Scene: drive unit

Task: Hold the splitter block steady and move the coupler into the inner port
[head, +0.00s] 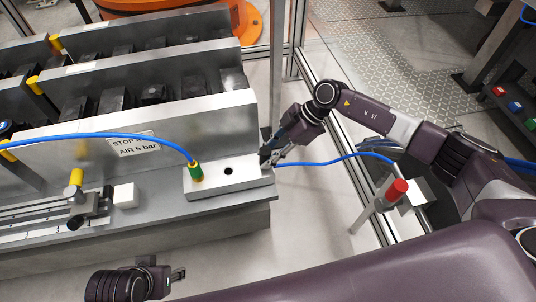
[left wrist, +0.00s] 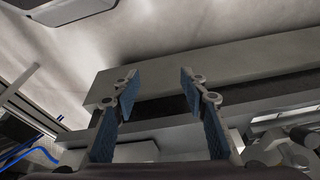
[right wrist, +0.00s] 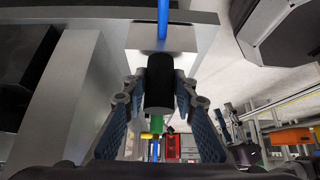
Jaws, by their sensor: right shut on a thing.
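The splitter block (head: 212,184), light grey, lies on the bench's right end. The green coupler (head: 196,173) stands upright at the block's left part, with a blue hose rising from its yellow top. An open round port (head: 228,170) shows to its right. My right gripper (head: 266,158) is at the block's right end; the right wrist view shows it shut on a black end piece (right wrist: 160,82). The coupler appears small beyond this piece (right wrist: 157,125). My left gripper (head: 178,273) is open and empty in front of the bench, apart from block and coupler; its spread fingers (left wrist: 157,82) show in its wrist view.
A second blue hose (head: 325,162) runs from the block's right end towards a post with a red cap (head: 397,190). A grey fixture with a label (head: 135,145) stands behind the block. A white cube (head: 125,196) sits left of it. Floor in front is clear.

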